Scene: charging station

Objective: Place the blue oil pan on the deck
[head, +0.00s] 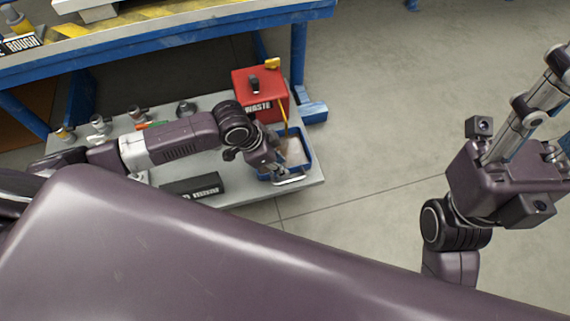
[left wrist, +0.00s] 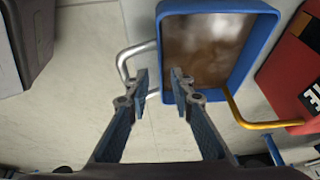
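The blue oil pan (head: 306,155) sits on the right end of a low grey platform, in front of the red waste can. In the left wrist view the pan (left wrist: 271,35) holds brown liquid, and a grey metal handle (left wrist: 123,66) sticks out from its side. My left gripper (head: 277,172) is at the pan's handle side. Its fingers (left wrist: 161,82) are apart, near the pan's wall and handle; contact cannot be told. My right gripper (head: 535,105) is raised at the right, away from the pan, its fingertips cut off by the frame. Which surface is the deck is unclear.
The red waste can (head: 247,77) stands behind the pan, with a yellow pipe (head: 283,113) reaching toward it. A black box (head: 192,187) and several small fittings are on the grey platform (head: 248,193). A blue-framed table (head: 180,38) stands above and behind. The floor at right is clear.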

